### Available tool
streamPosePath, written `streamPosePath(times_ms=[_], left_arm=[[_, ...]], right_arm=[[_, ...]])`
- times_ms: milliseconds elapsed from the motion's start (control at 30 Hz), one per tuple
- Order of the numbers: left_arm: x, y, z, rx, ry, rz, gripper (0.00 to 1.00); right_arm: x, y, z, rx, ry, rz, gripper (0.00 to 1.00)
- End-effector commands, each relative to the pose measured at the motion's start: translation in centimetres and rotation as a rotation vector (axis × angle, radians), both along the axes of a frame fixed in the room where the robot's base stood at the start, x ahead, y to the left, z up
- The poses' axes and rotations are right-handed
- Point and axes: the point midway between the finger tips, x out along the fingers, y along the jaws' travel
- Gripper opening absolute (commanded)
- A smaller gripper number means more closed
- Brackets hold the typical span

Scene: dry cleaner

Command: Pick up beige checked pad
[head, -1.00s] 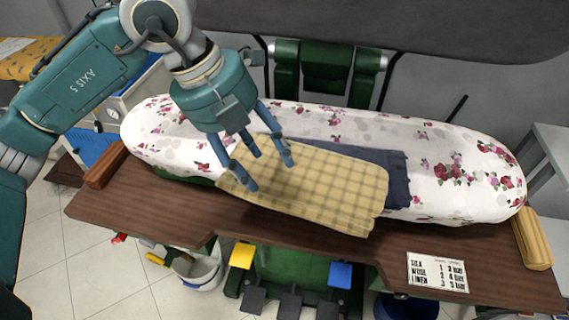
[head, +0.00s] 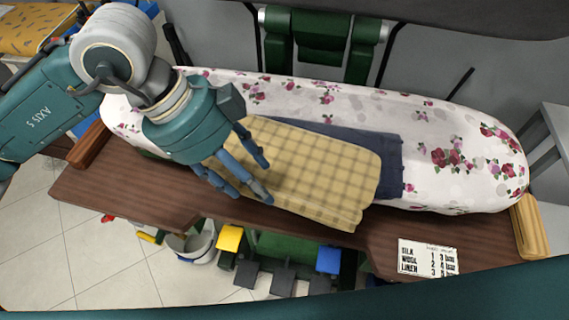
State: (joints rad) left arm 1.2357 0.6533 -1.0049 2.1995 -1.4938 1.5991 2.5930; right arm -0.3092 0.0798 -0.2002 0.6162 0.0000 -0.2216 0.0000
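The beige checked pad (head: 320,170) lies over the front of the flower-print ironing board (head: 450,160), partly on top of a dark blue cloth (head: 392,165). Its lower edge hangs down toward the brown wooden shelf. My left gripper (head: 265,183) is at the pad's left end, with its blue fingers spread apart. The fingers overlap the pad in the picture, and whether they touch it is unclear. Part of the pad's left end is hidden behind the fingers. My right gripper is out of view.
The brown wooden shelf (head: 120,190) runs along the board's front. A white printed card (head: 428,257) lies at its right, near a wooden block (head: 530,228). Pedals and a white bucket (head: 196,243) are below. The board's right part is clear.

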Motion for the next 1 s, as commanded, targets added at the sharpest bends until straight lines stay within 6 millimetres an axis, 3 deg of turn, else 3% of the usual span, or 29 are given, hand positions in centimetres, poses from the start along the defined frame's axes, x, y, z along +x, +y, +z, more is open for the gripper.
streamPosePath(times_ms=[400, 667, 767, 933, 1000], left_arm=[[-0.7, -2.1, -4.4, 0.001, 0.002, -0.001, 0.53], [-0.6, -2.2, -4.9, 0.0, -0.002, 0.0, 0.53], [-0.6, -2.2, -4.9, 0.0, -0.002, 0.0, 0.39], [-0.6, -2.2, -4.9, 0.0, -0.002, 0.0, 0.05], [-0.6, -2.2, -4.9, 0.001, -0.001, -0.001, 0.01]], right_arm=[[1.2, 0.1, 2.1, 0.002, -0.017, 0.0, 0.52], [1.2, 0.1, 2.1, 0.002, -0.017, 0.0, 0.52], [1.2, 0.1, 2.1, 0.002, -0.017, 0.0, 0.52], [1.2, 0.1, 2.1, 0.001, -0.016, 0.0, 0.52], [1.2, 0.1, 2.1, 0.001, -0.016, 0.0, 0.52]])
